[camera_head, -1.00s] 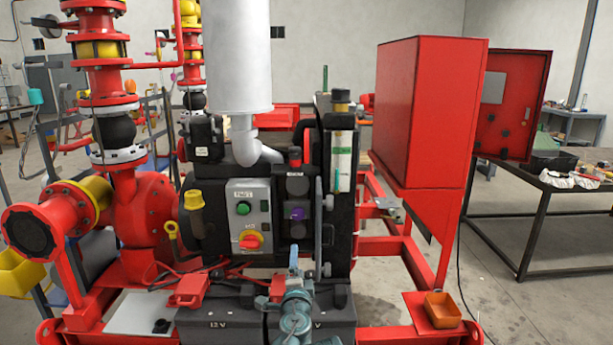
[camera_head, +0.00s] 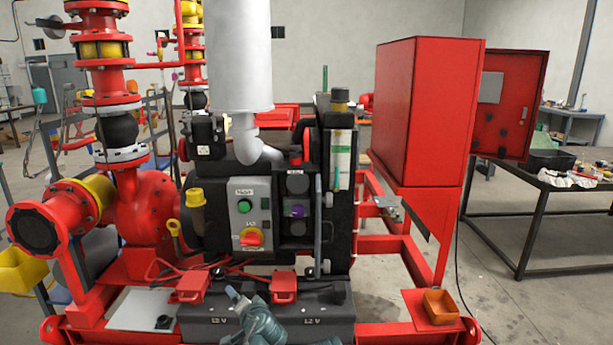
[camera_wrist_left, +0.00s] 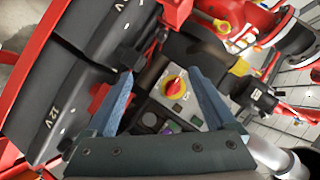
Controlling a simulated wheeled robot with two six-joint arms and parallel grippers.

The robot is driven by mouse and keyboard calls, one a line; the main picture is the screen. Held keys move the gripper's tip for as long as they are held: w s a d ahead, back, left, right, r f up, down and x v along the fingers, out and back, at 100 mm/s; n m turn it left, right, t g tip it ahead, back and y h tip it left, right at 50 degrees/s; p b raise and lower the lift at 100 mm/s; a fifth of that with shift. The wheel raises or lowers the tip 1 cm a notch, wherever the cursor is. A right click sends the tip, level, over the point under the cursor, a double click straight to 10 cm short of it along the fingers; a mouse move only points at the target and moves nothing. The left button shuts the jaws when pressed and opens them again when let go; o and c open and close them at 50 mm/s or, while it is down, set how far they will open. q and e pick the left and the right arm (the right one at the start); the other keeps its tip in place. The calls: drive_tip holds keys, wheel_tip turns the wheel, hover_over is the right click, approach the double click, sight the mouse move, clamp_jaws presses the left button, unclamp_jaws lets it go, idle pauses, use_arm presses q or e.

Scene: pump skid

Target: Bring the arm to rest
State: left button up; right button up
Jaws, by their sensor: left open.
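My left gripper (camera_wrist_left: 162,74) is open and empty in the left wrist view, with its two blue fingers apart. Beyond the fingers is the grey control panel (camera_wrist_left: 155,115) with a red rotary switch (camera_wrist_left: 175,87) on a yellow plate. In the head view a teal part of my arm (camera_head: 258,324) shows at the bottom centre, in front of the batteries (camera_head: 205,324) and below the control panel (camera_head: 242,203). It appears clear of the panel. My right gripper is not in view.
Red pump piping (camera_head: 148,215) stands at the left. A red box (camera_head: 424,110) rises at the right, with an orange tray (camera_head: 441,307) low in front. Battery terminals with red covers (camera_head: 284,287) and cables lie close behind my arm. A workbench (camera_head: 560,195) stands far right.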

use_arm(q)
drive_tip(key=s+a+f+n+g+h, duration=0.1)
drive_tip(key=s+a+f+n+g, duration=0.4)
drive_tip(key=s+f, duration=0.4)
drive_tip(key=s+d+f+n+g+h, duration=0.1)
drive_tip(key=s+d+f+g+h, duration=0.4)
drive_tip(key=s, duration=0.4)
drive_tip(key=s+d+r+m+g+y+p, duration=0.1)
drive_tip(key=s+d+r+m+g+p, duration=0.1)
drive_tip(key=s+d+r+p, duration=0.4)
drive_tip(key=d+r+m+p, duration=0.1)
drive_tip(key=d+r+p, duration=0.1)
drive_tip(key=d, duration=0.3)
drive_tip(key=shift+d+r+m, duration=0.2)
drive_tip(key=shift+r+m, duration=0.1)
drive_tip(key=shift+r, duration=0.1)
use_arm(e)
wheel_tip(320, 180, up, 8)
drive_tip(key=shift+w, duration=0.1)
